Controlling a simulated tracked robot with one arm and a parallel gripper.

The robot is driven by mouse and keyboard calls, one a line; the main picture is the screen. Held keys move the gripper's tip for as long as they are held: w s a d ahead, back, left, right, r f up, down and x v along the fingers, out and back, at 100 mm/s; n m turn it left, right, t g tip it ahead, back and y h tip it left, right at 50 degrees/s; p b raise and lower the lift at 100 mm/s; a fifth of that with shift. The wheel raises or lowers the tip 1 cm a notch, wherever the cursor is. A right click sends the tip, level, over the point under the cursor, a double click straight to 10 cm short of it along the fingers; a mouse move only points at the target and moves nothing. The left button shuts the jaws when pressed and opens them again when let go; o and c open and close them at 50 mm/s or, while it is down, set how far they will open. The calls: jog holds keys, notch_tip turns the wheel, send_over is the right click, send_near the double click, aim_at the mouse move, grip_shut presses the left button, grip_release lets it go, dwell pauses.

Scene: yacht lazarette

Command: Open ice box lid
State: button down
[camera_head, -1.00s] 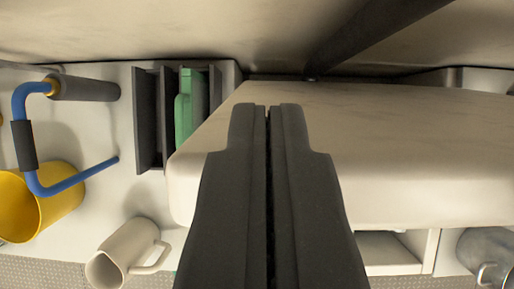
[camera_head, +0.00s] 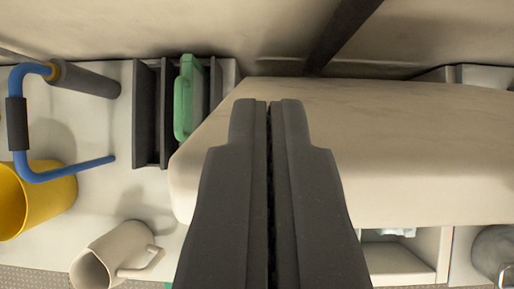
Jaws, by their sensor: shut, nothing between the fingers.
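A large cream slab, which looks like the ice box lid (camera_head: 420,150), spans the middle and right of the view. Below its lower edge shows part of a white open box (camera_head: 442,262), with a pale bluish thing (camera_head: 397,232) inside; the rest of the interior is hidden. My gripper (camera_head: 269,103) is shut and empty, with its fingers pointing up the picture across the lid's left part. It hides part of the lid, and I cannot tell whether the fingers touch it.
A dark rack (camera_head: 147,110) holding a green case (camera_head: 186,100) stands left of the lid. A blue crank handle (camera_head: 75,172), yellow cup (camera_head: 45,205) and cream mug (camera_head: 118,255) are farther left. A metal pot (camera_head: 495,250) is at lower right; a dark bar (camera_head: 340,35) crosses above.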

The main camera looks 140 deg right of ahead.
jog(key=shift+r, duration=0.1)
